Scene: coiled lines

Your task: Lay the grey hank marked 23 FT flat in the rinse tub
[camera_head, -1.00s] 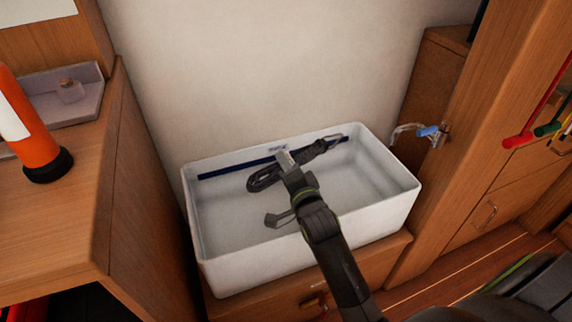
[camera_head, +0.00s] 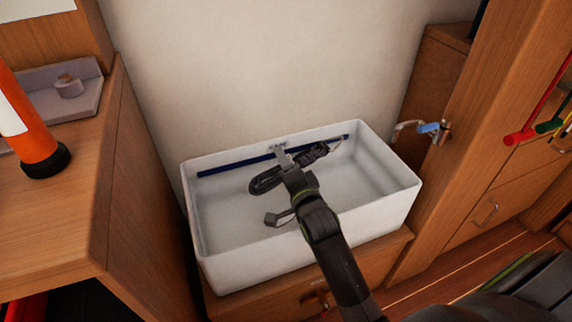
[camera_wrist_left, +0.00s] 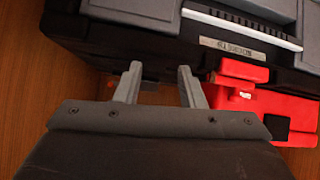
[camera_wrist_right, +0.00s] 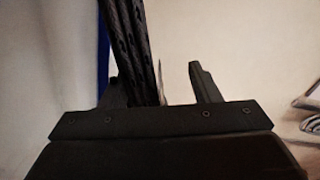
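The dark grey hank (camera_head: 268,180) is inside the white rinse tub (camera_head: 300,250), near its back wall. Whether it touches the floor or is tilted I cannot tell; no 23 FT mark is readable. My right gripper (camera_head: 285,160) reaches into the tub over the hank. In the right wrist view its fingers (camera_wrist_right: 160,85) stand apart. The hank's strands (camera_wrist_right: 132,45) lie between them, close to the left finger, with a gap to the right one. My left gripper (camera_wrist_left: 160,85) is open and empty, away from the tub.
A blue strip (camera_head: 235,165) runs along the tub's back wall. An orange-and-white cylinder (camera_head: 35,140) stands on the left counter. A blue-handled metal fitting (camera_head: 428,128) is at the cabinet on the right. A dark case (camera_wrist_left: 240,40) with red parts is near my left gripper.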

